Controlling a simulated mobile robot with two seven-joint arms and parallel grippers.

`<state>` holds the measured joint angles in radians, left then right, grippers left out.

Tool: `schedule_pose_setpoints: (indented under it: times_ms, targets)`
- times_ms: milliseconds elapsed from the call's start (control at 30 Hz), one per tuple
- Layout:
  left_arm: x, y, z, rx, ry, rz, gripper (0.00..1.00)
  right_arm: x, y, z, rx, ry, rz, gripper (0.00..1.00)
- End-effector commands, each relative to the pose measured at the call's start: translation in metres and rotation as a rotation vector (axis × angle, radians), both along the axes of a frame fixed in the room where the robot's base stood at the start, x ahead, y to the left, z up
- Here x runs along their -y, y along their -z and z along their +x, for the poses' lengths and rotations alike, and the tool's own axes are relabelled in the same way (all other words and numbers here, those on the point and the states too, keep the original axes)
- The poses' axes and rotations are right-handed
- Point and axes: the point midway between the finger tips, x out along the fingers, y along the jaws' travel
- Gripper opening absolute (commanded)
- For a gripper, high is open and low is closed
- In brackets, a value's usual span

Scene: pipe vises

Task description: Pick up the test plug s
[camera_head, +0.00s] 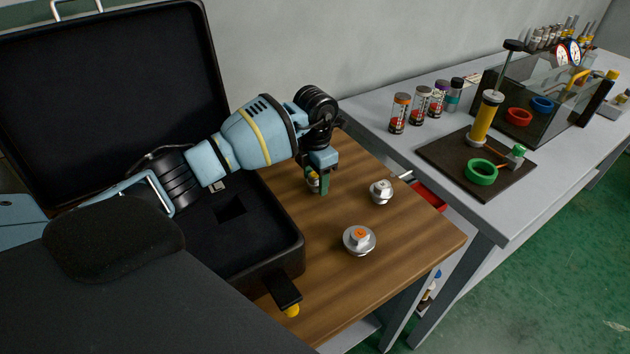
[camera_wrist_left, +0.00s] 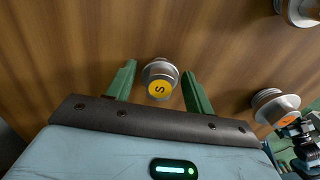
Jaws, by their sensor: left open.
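The test plug s (camera_wrist_left: 159,83) is a silvery round plug with a yellow face marked S. In the left wrist view it stands on the wooden top between the two green fingers of my left gripper (camera_wrist_left: 158,69). The fingers are open, with a gap showing on each side of the plug. In the head view my left gripper (camera_head: 318,184) points down at the wooden top, and its fingers partly hide the plug (camera_head: 312,177).
A plug with an orange label (camera_head: 359,240) and another silvery plug (camera_head: 380,191) stand nearby on the wooden top (camera_head: 420,238). An open black case (camera_head: 275,255) lies left. A grey bench (camera_head: 380,112) with canisters and a dark board (camera_head: 450,160) stands right.

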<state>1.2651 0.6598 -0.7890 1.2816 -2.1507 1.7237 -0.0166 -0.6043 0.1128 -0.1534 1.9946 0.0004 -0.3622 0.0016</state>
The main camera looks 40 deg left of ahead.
Motion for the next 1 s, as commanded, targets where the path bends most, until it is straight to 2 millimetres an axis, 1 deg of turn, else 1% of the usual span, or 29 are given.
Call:
schedule_pose_setpoints:
  times_ms: [167, 200, 400, 467, 500, 667, 767, 867, 1000]
  targets:
    - [0.0, 0.0, 0.0, 0.0, 0.0, 0.0, 0.53, 0.0, 0.002, -0.006, -0.011, 0.0, 0.0, 0.36]
    - [0.0, 0.0, 0.0, 0.0, 0.0, 0.0, 0.51, 0.0, 0.002, -0.006, -0.012, 0.0, 0.0, 0.36]
    - [0.0, 0.0, 0.0, 0.0, 0.0, 0.0, 0.25, 0.0, 0.002, -0.005, -0.011, 0.0, 0.0, 0.36]
    - [0.0, 0.0, 0.0, 0.0, 0.0, 0.0, 0.17, 0.0, 0.002, -0.004, -0.009, 0.0, 0.0, 0.36]
    - [0.0, 0.0, 0.0, 0.0, 0.0, 0.0, 0.16, 0.0, 0.002, -0.003, -0.008, 0.0, 0.001, 0.36]
    - [0.0, 0.0, 0.0, 0.0, 0.0, 0.0, 0.16, -0.001, 0.001, 0.0, -0.001, 0.001, 0.001, 0.36]
    - [0.0, -0.004, 0.0, 0.002, 0.0, 0.0, 0.16, -0.001, 0.0, 0.002, 0.003, 0.002, 0.002, 0.36]
    - [-0.001, -0.014, 0.001, 0.003, 0.0, 0.001, 0.16, -0.001, -0.001, 0.003, 0.007, 0.001, 0.002, 0.36]
    - [0.0, -0.04, 0.001, 0.005, 0.001, 0.001, 0.16, -0.001, -0.001, 0.004, 0.009, 0.001, 0.002, 0.36]
